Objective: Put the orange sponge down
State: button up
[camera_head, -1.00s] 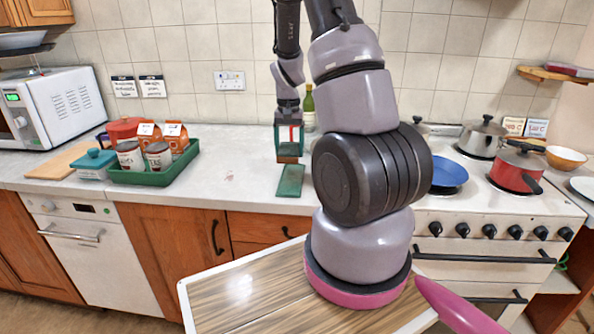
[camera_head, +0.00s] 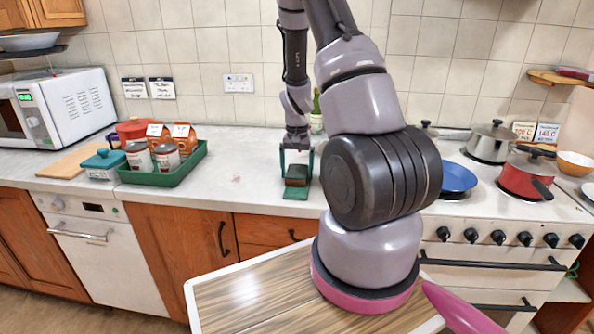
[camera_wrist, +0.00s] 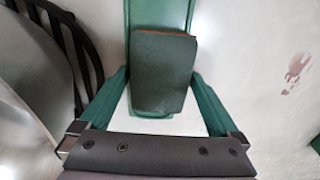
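The sponge (camera_head: 297,171) shows a dark green-grey top face, with a thin orange-brown edge in the wrist view (camera_wrist: 163,70). It lies flat on a narrow green dish (camera_head: 295,194) on the counter. The dish extends beyond the sponge in the wrist view (camera_wrist: 178,14). My gripper (camera_head: 296,179) is low over the dish, pointing down. Its two green fingers stand on either side of the sponge, spread wider than it, with narrow gaps visible. The sponge's underside is hidden.
A green tray (camera_head: 190,172) with cans and orange cartons stands left on the counter. A bottle (camera_head: 316,112) stands behind my gripper. The stove holds a blue plate (camera_head: 457,178) and a red pot (camera_head: 527,178). A dark rack (camera_wrist: 86,45) is left in the wrist view.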

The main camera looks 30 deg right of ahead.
jog(key=shift+r, duration=0.1)
notch_tip(320, 180, up, 12)
notch_tip(320, 180, up, 16)
jog(key=n+t+y, duration=0.1)
jog(key=t, duration=0.2)
send_over(297, 170)
jog(key=s+a, duration=0.6)
jog(key=a, duration=0.1)
jog(key=s+a+r+t, duration=0.2)
jog(key=s+a+r, duration=0.1)
jog(key=s+r, duration=0.2)
jog(key=s+a+r+n+t+y, duration=0.1)
jog(key=s+a+r+t, duration=0.1)
jog(key=s, duration=0.7)
notch_tip(297, 170, up, 3)
jog(key=shift+a+f+n, duration=0.15)
jog(key=shift+a+n, duration=0.15)
jog(key=shift+a, duration=0.5)
jog(key=shift+w, duration=0.2)
